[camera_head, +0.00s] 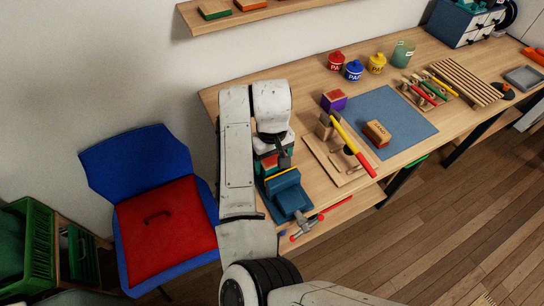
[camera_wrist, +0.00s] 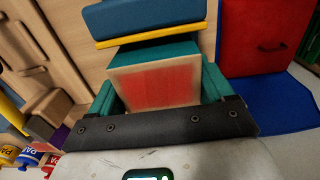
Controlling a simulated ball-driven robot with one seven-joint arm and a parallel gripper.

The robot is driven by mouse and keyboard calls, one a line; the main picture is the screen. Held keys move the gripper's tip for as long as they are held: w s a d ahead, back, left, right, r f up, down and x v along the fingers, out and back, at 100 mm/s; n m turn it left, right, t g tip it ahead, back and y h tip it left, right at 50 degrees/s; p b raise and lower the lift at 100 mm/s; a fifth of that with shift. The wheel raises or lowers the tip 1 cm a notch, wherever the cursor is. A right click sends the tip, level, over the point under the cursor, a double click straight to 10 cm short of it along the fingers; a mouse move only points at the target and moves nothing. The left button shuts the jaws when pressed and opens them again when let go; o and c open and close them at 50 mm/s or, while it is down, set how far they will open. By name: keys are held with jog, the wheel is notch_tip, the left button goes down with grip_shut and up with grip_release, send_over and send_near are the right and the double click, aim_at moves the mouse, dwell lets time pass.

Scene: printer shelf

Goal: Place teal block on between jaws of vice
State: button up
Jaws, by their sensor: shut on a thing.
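The teal block (camera_wrist: 158,84) has teal sides and a red face with a wooden rim towards the wrist camera. My gripper (camera_wrist: 160,92) is shut on it, with one finger on each side. In the head view my gripper (camera_head: 274,158) hangs down by the back end of the blue vice (camera_head: 287,193), which sits at the table's near left edge. In the wrist view the vice (camera_wrist: 150,16) shows a blue body with a yellow strip just beyond the block. Whether the block is between the jaws or above them is hidden.
A wooden tray (camera_head: 320,160) with tools lies right of the vice, with a hammer (camera_head: 301,225) at the table's front edge. A blue mat (camera_head: 403,112) bears a wooden block. A blue chair with a red seat (camera_head: 163,222) stands left of the table.

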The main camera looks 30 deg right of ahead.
jog(key=o, duration=1)
jog(key=shift+f, duration=0.1)
notch_tip(320, 180, up, 12)
jog(key=shift+r, duration=0.15)
